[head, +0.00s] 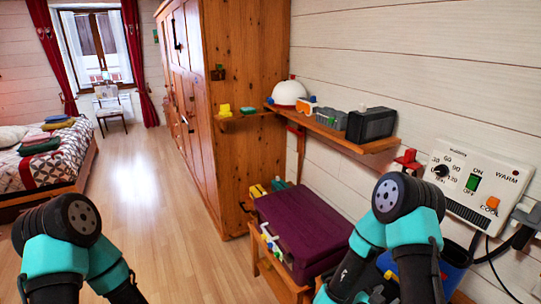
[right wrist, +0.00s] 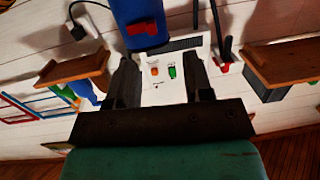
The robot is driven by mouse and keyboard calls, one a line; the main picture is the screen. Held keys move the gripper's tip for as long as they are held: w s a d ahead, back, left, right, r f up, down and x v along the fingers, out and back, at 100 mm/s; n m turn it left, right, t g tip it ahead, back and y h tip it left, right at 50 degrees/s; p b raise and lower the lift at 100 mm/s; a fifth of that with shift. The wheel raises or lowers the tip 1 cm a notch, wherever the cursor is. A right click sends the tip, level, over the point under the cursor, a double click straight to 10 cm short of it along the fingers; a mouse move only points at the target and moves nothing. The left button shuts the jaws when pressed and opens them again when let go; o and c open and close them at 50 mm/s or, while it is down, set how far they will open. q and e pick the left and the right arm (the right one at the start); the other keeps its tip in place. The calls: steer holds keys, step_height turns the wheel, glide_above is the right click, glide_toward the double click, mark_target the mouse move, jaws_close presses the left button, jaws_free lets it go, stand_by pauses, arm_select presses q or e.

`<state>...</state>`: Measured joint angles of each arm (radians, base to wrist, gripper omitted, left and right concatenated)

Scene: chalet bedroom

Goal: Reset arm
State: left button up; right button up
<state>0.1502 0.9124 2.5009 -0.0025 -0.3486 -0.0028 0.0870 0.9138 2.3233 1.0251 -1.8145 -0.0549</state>
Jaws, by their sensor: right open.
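My right arm (head: 400,225) rises at the lower right of the head view, bent at a dark round joint with teal links. My right gripper (right wrist: 162,64) shows in the right wrist view with its two dark fingers spread apart and nothing between them. Beyond the fingers is the white control panel (head: 480,184) with a dial, a green switch and an orange switch; it also shows in the right wrist view (right wrist: 162,88). My left arm (head: 62,245) is bent in the same way at the lower left; its gripper does not show.
A wooden wall shelf (head: 352,140) holds a white dome (head: 289,92) and a dark box (head: 371,125). A purple-lidded chest (head: 305,222) stands below. A tall wooden wardrobe (head: 238,100) is behind. The bed (head: 52,168) is at left; the floor between is clear.

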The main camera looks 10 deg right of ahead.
steer(key=w+a+f+n+y, duration=0.1)
steer(key=a+f+n+y, duration=0.25)
steer(key=f+y, duration=0.25)
steer(key=w+a+f+n+y, duration=0.1)
steer(key=a+f+n+y, duration=0.1)
steer(key=a+f+y, duration=0.3)
steer(key=s+a+f+n+g+y, duration=0.5)
steer(key=s+a+g+y, duration=0.1)
steer(key=s, duration=0.4)
steer(key=shift+a+f+g+y, duration=0.2)
steer(key=shift+a+g+y, duration=0.2)
steer(key=shift+a+y, duration=0.55)
steer(key=shift+s+n, duration=0.1)
steer(key=shift+n, duration=0.15)
